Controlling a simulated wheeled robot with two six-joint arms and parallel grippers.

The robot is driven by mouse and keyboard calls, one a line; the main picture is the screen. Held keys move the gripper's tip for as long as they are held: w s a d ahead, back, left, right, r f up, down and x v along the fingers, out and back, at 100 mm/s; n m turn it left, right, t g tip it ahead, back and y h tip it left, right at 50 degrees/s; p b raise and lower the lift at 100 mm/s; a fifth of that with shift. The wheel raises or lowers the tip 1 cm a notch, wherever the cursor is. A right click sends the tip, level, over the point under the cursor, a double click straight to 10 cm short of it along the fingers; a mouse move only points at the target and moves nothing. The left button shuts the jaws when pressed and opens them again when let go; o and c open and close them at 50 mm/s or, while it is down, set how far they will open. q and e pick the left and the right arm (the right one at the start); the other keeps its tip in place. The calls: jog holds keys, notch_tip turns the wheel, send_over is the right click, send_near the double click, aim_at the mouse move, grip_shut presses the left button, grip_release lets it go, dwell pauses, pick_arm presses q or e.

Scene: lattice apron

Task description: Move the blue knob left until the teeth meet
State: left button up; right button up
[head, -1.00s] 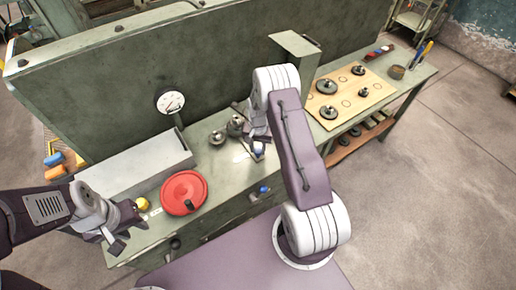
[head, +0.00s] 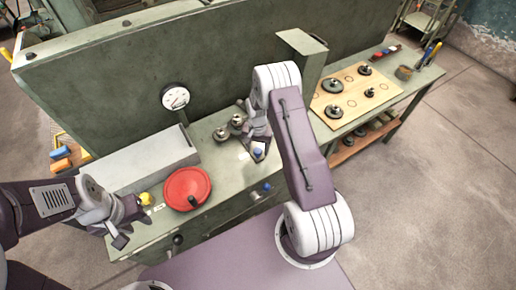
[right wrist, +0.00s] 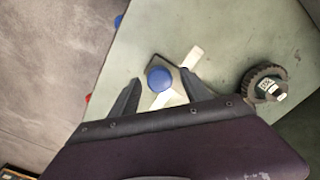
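The blue knob (right wrist: 160,78) stands on a pale metal piece on the bench top. It also shows in the head view (head: 258,153), beside my right gripper. In the right wrist view the two fingers of my right gripper (right wrist: 158,84) stand apart on either side of the knob, with visible gaps. A dark toothed gear (right wrist: 264,83) lies to the right of the knob there, apart from it. In the head view two gears (head: 221,134) (head: 237,121) stand left of my right gripper. My left gripper (head: 130,228) is near the yellow knob (head: 146,199), its finger gap unclear.
A red handwheel (head: 187,188) and a grey box (head: 140,158) are on the left of the bench. A gauge (head: 175,97) stands behind. A second blue knob (head: 267,187) is at the bench front. A wooden board (head: 352,98) with several gears lies right.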

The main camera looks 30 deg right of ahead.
notch_tip(320, 180, up, 9)
jog(key=b, duration=0.1)
jog(key=shift+b, duration=0.3)
dwell(0.4)
